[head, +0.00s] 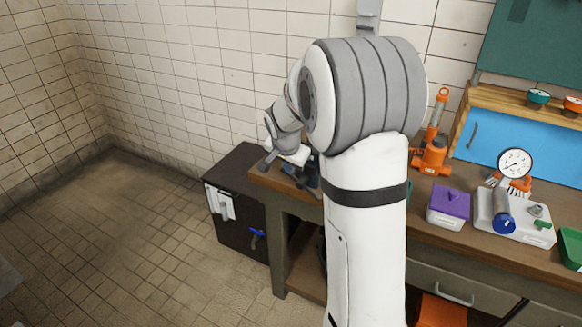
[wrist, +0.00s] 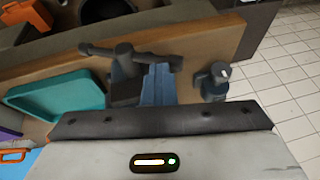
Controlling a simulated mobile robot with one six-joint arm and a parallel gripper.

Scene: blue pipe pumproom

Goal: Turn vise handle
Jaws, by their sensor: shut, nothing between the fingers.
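The vise (wrist: 158,84) has a blue body with dark metal parts. It sits at the end of the wooden workbench in the wrist view. Its dark handle (wrist: 150,58) is a bar with knobbed ends, lying roughly crosswise just beyond my gripper (wrist: 160,121). My gripper is shut and holds nothing. Its dark front edge covers the near part of the vise, and I cannot tell whether it touches the vise. In the head view my arm hides much of the vise (head: 312,181), which shows low at the left bench end, below my gripper.
A teal tray (wrist: 62,98) lies on the bench beside the vise. An orange jack (head: 432,155), a purple-lidded box (head: 448,203) and a pressure gauge (head: 514,163) stand to the right. A dark cabinet (head: 240,228) stands left of the bench. The tiled floor at left is clear.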

